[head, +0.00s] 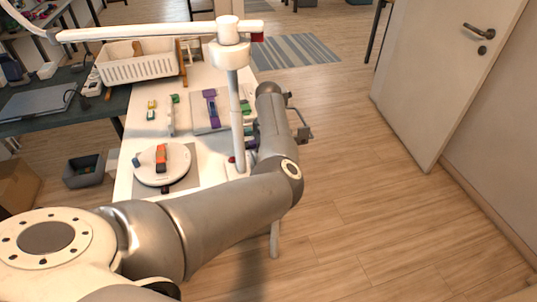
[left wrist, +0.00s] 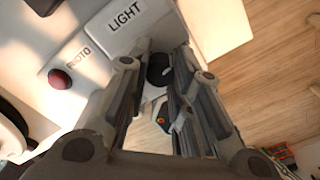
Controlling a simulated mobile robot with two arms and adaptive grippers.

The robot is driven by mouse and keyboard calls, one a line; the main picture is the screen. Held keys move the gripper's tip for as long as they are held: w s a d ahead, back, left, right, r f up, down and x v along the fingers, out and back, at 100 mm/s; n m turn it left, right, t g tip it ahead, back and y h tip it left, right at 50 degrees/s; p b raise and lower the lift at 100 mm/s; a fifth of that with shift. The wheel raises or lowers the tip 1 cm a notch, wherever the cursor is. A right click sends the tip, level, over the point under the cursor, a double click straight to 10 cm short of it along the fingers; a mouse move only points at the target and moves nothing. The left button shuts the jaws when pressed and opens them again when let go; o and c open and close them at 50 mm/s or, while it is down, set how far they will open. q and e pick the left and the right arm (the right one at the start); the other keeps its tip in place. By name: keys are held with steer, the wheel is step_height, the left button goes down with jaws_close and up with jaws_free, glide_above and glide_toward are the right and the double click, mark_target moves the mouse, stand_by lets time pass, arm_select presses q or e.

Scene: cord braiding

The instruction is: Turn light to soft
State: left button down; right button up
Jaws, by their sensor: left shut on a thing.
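In the left wrist view a dark round knob (left wrist: 159,68) sits beside a plate lettered LIGHT (left wrist: 122,16). My left gripper (left wrist: 158,76) has its two fingers on either side of this knob and is shut on it. The knob's pointer and any setting marks are hidden, so its position cannot be read. In the head view my left arm reaches across to the table's right edge, beside the white lamp post (head: 236,110). My right gripper is not in view.
A red button (left wrist: 60,79) lettered PHOTO is near the left finger. In the head view, the white table (head: 122,190) holds a round white stand (head: 148,178) with coloured pieces and a white basket (head: 138,66). The lamp's long boom (head: 140,32) spans above. Open floor lies right.

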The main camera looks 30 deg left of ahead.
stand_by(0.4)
arm_select(q)
steer(key=c, duration=1.3)
jaws_free()
steer(key=shift+o, duration=0.2)
step_height(320, 180, up, 12)
